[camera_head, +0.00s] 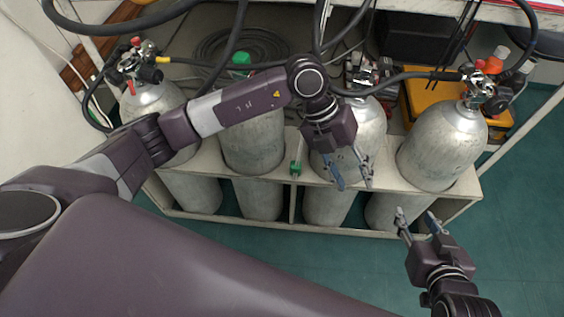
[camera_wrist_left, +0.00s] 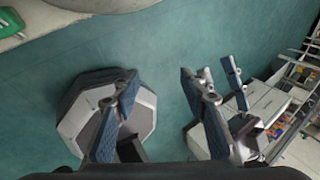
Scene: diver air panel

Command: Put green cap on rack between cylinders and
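A small green piece (camera_head: 295,168) sits on the rack (camera_head: 290,184) between the second and third cylinders, apart from both grippers. Another green piece (camera_head: 241,58) shows at the top of the second cylinder (camera_head: 253,145), partly behind my left arm. I cannot tell which one is the cap. A green thing (camera_wrist_left: 8,22) also shows at the top left corner of the left wrist view, cut off by the edge. My left gripper (camera_head: 354,186) is open and empty, in front of the third cylinder (camera_head: 368,135). My right gripper (camera_head: 417,214) is open and empty, in front of the rack's right part.
The first cylinder (camera_head: 150,97) and fourth cylinder (camera_head: 440,148) carry valves and hoses. Black hoses (camera_head: 240,45) hang and coil behind the rack. A yellow case (camera_head: 415,100) stands behind the right cylinders. Clear teal floor (camera_head: 510,230) lies to the right and in front.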

